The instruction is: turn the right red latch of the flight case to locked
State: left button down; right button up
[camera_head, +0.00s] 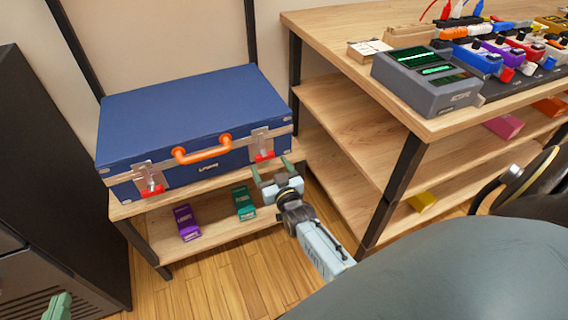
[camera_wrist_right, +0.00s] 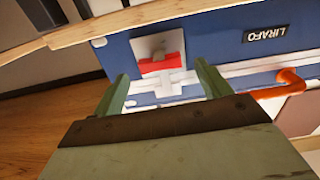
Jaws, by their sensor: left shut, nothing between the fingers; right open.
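The blue flight case (camera_head: 190,112) lies closed on the upper board of a low wooden shelf, with an orange handle (camera_head: 202,150) on its front. The right red latch (camera_head: 264,155) sits on a metal plate right of the handle. In the right wrist view, turned upside down, this latch (camera_wrist_right: 161,64) shows between and beyond the fingers. My right gripper (camera_head: 273,166) is open and empty, just in front of the latch; I cannot tell whether it touches. The left red latch (camera_head: 152,190) is left of the handle. My left gripper (camera_head: 58,304) is shut and empty, partly visible at the bottom left.
A purple pedal (camera_head: 187,222) and a green pedal (camera_head: 243,203) lie on the lower board. A wooden rack (camera_head: 335,120) on the right carries a grey device (camera_head: 425,80) and several pedals. A dark cabinet (camera_head: 50,170) stands at the left. The floor in front is clear.

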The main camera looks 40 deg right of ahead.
pick_arm(q)
jog(key=s+a+f+g+y+p, duration=0.3)
jog(key=s+a+f+g, duration=0.2)
jog(key=s+f+g, duration=0.4)
jog(key=shift+s+a+f+n+g, duration=0.3)
jog(key=shift+s+n+g, duration=0.15)
jog(key=shift+s, duration=1)
pick_arm(e)
jog(key=v, duration=1)
jog(key=shift+w+d, duration=0.1)
